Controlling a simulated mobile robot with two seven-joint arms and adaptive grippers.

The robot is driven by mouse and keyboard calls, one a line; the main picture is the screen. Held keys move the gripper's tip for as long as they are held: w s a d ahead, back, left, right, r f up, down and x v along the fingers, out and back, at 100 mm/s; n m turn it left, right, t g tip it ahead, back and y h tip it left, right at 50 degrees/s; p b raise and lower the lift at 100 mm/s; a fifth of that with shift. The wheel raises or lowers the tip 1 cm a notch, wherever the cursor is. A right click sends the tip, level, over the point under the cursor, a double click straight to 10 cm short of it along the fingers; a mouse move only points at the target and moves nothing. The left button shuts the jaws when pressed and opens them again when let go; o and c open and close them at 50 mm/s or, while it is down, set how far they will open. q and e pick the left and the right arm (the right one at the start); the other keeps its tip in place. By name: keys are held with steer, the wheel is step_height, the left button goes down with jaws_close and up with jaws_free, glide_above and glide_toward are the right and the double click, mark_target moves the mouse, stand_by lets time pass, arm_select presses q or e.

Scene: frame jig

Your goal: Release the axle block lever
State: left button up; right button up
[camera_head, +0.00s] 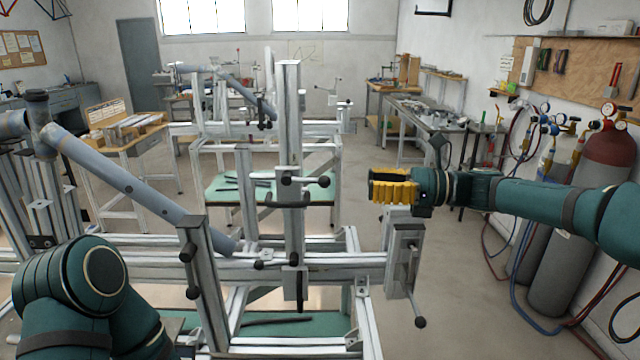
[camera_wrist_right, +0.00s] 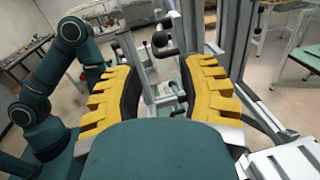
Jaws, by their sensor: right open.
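A grey metal block (camera_head: 405,245) sits at the right end of the jig's horizontal beam. A lever (camera_head: 413,285) with a dark knob hangs down on its outer side; I take it as the axle block lever, but other levers look similar. My right gripper (camera_head: 392,187), with yellow fingers, is just above this block and appears apart from the lever. In the right wrist view, its fingers (camera_wrist_right: 158,75) are spread with nothing held. A dark ball knob (camera_wrist_right: 160,39) shows beyond the gap between them. My left arm is at lower left; its gripper is out of sight.
The jig's upright post (camera_head: 290,150) carries several black-knobbed handles. A grey tube (camera_head: 120,180) slopes across the left side. Gas cylinders (camera_head: 590,200) with hoses stand by the right wall. Open floor (camera_head: 470,300) lies right of the jig.

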mark_target(322, 179)
steer(key=a, duration=0.3)
steer(key=w+a, duration=0.1)
steer(key=a, duration=0.2)
steer(key=a+b, duration=0.1)
steer(key=a, duration=0.3)
steer(key=shift+w+a, duration=0.1)
steer(key=shift+w, duration=0.1)
jaws_close()
